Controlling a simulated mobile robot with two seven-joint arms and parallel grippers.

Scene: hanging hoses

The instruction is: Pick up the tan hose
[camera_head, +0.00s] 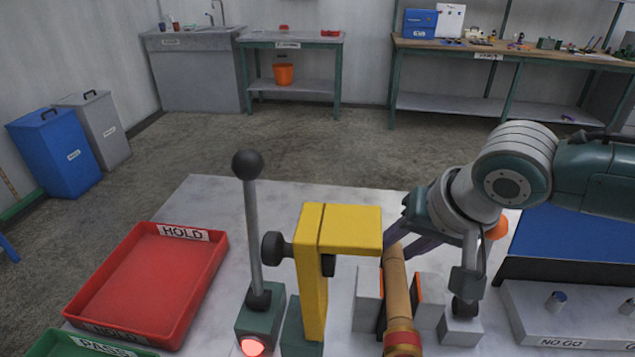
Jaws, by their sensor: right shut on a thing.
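The tan hose (397,292) shows as a straight, stiff-looking tan tube at the lower middle right, with a red and gold band near its close end. It runs away from me between grey blocks (367,300) with orange inner faces. I cannot tell whether it touches them. My right gripper (396,246) comes in from the right, with its dark fingers shut on the tan hose near its far end. The yellow bracket partly hides the fingertips and that end. My left gripper is out of view.
A yellow bracket (313,270) with a black knob and a lever with a black ball (248,165) stand just left of the hose. A red HOLD tray (215,262) is at left, part of a green PASS tray (70,346) below. The table (330,192) is bare behind the bracket.

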